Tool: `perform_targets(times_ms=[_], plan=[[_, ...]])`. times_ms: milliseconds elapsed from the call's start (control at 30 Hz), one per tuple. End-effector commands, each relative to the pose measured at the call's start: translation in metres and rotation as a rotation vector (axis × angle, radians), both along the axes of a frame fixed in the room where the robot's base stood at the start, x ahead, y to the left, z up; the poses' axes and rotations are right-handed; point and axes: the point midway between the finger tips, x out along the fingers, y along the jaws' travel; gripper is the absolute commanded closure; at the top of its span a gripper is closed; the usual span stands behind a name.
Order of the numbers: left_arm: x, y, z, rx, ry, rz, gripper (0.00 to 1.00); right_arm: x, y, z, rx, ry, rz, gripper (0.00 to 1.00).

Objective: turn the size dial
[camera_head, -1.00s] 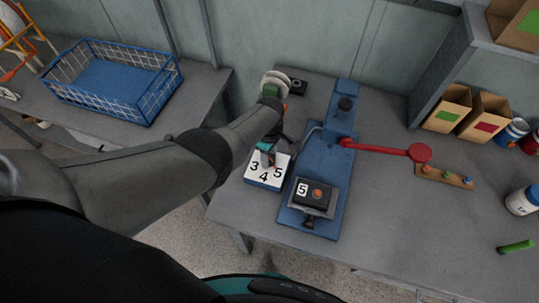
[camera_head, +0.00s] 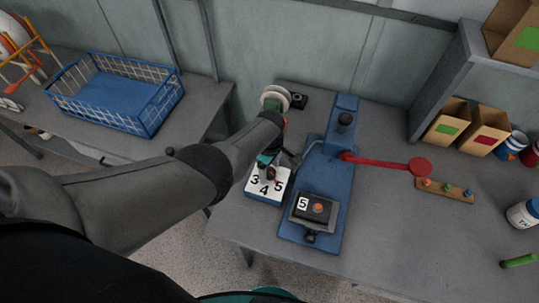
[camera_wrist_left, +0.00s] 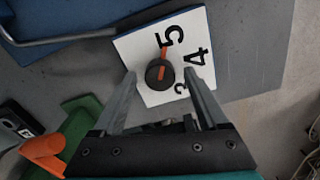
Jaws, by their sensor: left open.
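The size dial is a dark round knob (camera_wrist_left: 160,75) with an orange pointer, on a white plate (camera_wrist_left: 205,40) marked 3, 4 and 5. The pointer is aimed toward the 5 in the left wrist view. The dial plate (camera_head: 253,190) also shows in the head view, left of the blue press. My left gripper (camera_wrist_left: 160,71) is open, with one finger on each side of the knob in the picture; I cannot tell whether they touch it. In the head view my left gripper (camera_head: 268,160) is over the plate's back part, partly hidden by its arm. My right gripper is not in view.
The blue press (camera_head: 335,170) stands right of the plate, with a red lever (camera_head: 385,162) and a box showing 5 (camera_head: 302,203). A small peg board (camera_head: 450,190), cartons (camera_head: 485,135) and a bottle (camera_head: 522,213) are farther right. A blue wire basket (camera_head: 115,95) sits left.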

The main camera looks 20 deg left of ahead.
Motion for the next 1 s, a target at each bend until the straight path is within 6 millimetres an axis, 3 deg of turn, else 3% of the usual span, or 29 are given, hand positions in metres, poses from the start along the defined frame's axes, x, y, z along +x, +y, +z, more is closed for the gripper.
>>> perform_targets(times_ms=[500,667,1000], plan=[[0.001,0.001,0.08,0.0,-0.004,0.001,0.24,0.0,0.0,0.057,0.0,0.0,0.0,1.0],[0.001,0.001,0.104,0.0,-0.004,0.001,0.24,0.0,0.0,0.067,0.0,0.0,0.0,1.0],[0.001,0.0,0.135,0.001,-0.002,0.001,0.24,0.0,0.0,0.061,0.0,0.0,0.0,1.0]])
